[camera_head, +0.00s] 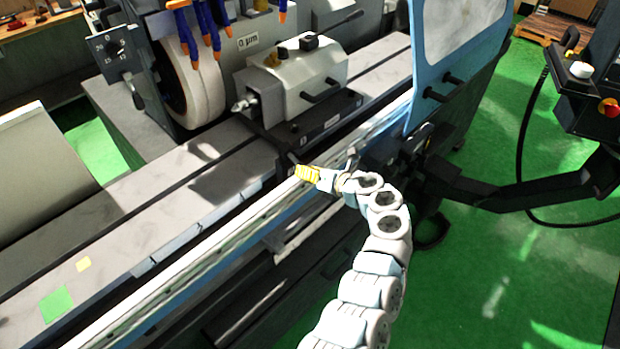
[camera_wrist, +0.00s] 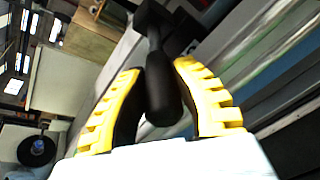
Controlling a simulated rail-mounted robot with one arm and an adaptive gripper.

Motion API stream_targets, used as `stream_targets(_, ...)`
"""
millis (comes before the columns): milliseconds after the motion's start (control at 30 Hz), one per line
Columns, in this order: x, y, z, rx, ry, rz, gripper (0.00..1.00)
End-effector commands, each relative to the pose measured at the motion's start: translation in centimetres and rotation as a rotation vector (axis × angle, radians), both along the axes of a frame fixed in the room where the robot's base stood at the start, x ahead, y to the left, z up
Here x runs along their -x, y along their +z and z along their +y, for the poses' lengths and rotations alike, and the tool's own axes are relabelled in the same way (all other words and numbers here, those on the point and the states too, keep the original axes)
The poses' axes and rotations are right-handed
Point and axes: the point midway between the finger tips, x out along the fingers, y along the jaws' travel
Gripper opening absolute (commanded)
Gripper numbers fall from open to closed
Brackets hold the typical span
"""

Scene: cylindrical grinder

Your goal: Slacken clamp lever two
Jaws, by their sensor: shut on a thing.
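My gripper (camera_head: 307,174) has yellow ribbed fingers and is at the front edge of the grinder's table, below the grey tailstock-like unit (camera_head: 300,80). In the wrist view my gripper (camera_wrist: 160,100) has its two fingers on either side of a black lever handle (camera_wrist: 162,90), shut on it. The lever rises to a black block (camera_wrist: 155,15) at the top of that view. In the head view the lever's dark end (camera_head: 293,160) shows just beyond the fingertips. The pictures do not show a number on the lever.
The grinding wheel (camera_head: 190,85) and orange-tipped blue nozzles (camera_head: 205,30) stand behind the table. A blue-framed guard door (camera_head: 450,50) is to the right. A control panel (camera_head: 590,90) hangs at the far right. The green floor (camera_head: 490,240) is open at right.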

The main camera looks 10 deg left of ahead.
Motion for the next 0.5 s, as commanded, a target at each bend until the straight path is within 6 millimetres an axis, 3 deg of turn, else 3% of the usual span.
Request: stream_targets(500, 0.07, -0.19, 0.43, 0.001, 0.028, 0.003, 0.00)
